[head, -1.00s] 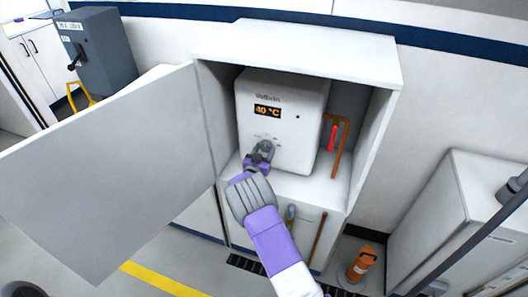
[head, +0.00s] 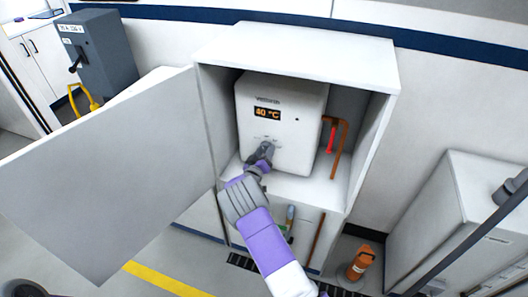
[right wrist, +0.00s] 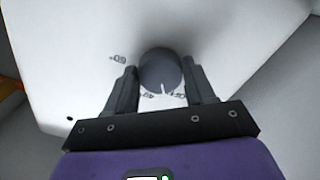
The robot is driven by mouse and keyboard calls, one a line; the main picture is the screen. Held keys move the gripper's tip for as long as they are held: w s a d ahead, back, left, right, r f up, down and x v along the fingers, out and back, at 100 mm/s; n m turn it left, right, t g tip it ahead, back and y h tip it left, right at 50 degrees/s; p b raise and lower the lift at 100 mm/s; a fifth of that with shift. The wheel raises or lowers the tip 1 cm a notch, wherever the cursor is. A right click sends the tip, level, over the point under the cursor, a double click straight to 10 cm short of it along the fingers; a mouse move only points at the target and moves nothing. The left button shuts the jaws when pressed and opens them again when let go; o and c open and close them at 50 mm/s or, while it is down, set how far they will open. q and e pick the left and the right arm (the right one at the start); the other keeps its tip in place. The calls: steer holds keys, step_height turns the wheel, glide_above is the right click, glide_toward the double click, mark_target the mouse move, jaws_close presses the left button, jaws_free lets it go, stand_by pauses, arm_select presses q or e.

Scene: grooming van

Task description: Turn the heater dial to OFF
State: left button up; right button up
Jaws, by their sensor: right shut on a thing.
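The white heater (head: 285,105) stands inside an open cabinet, and its orange display (head: 267,113) reads 40 °C. Its round dark grey dial (right wrist: 160,70) fills the middle of the right wrist view. The dial's white pointer line is at its lower edge there, between what look like a 40 mark and a partly hidden OFF mark. My right gripper (right wrist: 163,85) is shut on the dial, one finger on each side; in the head view the right gripper (head: 263,155) hides the dial. My left gripper does not show.
The open cabinet door (head: 110,170) swings out to the left of my right arm. Copper pipe (head: 341,150) and a red handle (head: 332,138) are right of the heater. An orange cylinder (head: 362,263) stands on the floor at lower right.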

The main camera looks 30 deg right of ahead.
steer(key=shift+n+p, duration=0.3)
steer(key=shift+n, duration=1.3)
steer(key=o, duration=1)
steer(key=p+v, duration=0.1)
steer(key=v, duration=0.6)
steer(key=shift+s+a, duration=0.2)
steer(key=shift+s, duration=0.05)
